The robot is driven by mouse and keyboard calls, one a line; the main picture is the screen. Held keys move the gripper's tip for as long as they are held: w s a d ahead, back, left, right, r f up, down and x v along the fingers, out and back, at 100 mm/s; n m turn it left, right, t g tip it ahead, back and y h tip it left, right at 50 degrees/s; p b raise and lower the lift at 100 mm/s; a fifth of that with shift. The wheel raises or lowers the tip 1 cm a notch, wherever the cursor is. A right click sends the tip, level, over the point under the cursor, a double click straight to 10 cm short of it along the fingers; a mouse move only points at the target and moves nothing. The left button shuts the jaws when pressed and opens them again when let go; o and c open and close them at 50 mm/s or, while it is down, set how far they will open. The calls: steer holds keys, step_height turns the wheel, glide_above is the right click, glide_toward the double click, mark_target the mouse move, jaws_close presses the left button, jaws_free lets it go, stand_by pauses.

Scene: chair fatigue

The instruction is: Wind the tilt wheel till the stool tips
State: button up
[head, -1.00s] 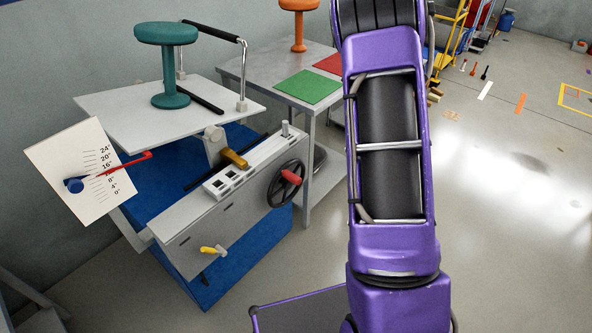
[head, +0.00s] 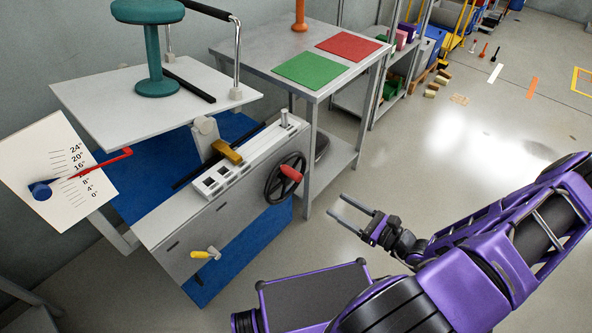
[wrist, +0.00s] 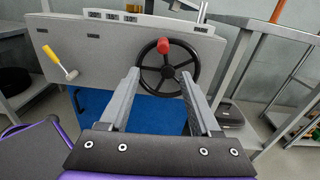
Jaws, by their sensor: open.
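The tilt wheel (head: 285,178) is a black spoked handwheel with a red knob (head: 291,173), on the front of the grey tilt rig. In the wrist view the wheel (wrist: 145,76) is straight ahead, with its red knob (wrist: 163,46) near the top. The teal stool (head: 155,85) stands upright on the white tilting plate (head: 100,117). A red pointer (head: 105,164) lies across the angle scale (head: 70,150), in its middle part. My gripper (head: 352,212) is open and empty, to the right of the wheel and apart from it.
A yellow-handled crank (head: 205,254) sticks out low on the rig's front. A grey table (head: 262,57) with a green mat (head: 311,70) and a red mat (head: 348,45) stands behind right.

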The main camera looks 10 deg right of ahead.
mark_target(300, 179)
steer(key=x, duration=0.8)
steer(key=b+x, duration=0.1)
steer(key=x, duration=0.8)
steer(key=shift+w+d+r, duration=0.15)
steer(key=shift+w+r, duration=0.05)
steer(key=shift+w, duration=0.15)
jaws_close()
stand_by(0.6)
